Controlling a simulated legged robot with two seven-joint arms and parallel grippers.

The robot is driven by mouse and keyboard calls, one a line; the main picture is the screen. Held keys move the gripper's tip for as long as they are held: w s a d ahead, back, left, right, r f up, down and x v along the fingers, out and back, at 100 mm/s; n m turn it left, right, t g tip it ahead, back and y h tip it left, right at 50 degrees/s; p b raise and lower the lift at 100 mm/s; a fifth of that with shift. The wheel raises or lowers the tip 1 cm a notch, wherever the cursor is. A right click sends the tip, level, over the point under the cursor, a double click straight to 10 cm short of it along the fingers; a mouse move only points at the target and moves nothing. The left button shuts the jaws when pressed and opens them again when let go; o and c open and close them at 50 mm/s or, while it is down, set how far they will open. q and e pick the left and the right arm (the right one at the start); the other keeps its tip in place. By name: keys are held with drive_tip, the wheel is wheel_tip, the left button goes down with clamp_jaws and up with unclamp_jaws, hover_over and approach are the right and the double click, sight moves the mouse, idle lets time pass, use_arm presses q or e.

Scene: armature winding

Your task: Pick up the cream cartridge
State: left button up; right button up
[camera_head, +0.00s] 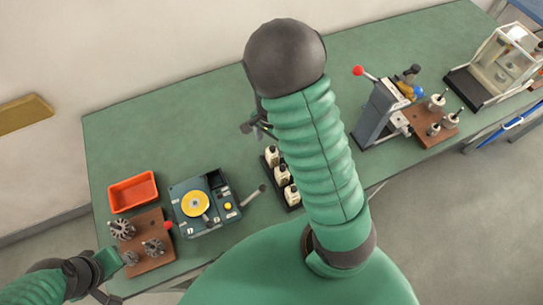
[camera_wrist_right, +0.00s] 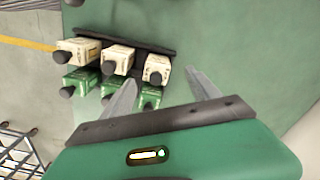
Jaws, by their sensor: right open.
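Three cream cartridges with dark round ends sit in a row in a dark rack (camera_wrist_right: 125,41). In the right wrist view they are a left one (camera_wrist_right: 80,50), a middle one (camera_wrist_right: 118,56) and a right one (camera_wrist_right: 157,68). They also show in the head view (camera_head: 281,174), partly beside my arm. My right gripper (camera_wrist_right: 160,74) is open and empty, its fingers spread around the right end of the row, with contact unclear. In the head view it is small and partly hidden (camera_head: 257,126). My left gripper (camera_head: 108,270) is at the lower left; its fingers are unclear.
Green cartridges (camera_wrist_right: 81,79) stand beside the cream row. On the green bench (camera_head: 200,125) are an orange tray (camera_head: 133,191), a board with armatures (camera_head: 148,262), a winder with a yellow disc (camera_head: 195,203), a red-knobbed press (camera_head: 377,112) and a clear-cased machine (camera_head: 505,62).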

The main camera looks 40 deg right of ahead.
sight(272, 147)
drive_tip(key=f, duration=0.2)
drive_tip(key=s+f, duration=0.1)
drive_tip(key=f, duration=0.1)
drive_tip(key=shift+d+f, duration=0.1)
drive_tip(key=shift+f, duration=0.25)
drive_tip(key=shift+w+d+f, duration=0.1)
drive_tip(key=shift+w+f, duration=0.05)
drive_tip(key=shift+w, duration=0.05)
drive_tip(key=c, duration=1.5)
drive_tip(key=shift+o, duration=0.2)
wheel_tip(272, 147, up, 10)
drive_tip(key=shift+r+p, duration=0.1)
drive_tip(key=shift+p, duration=0.4)
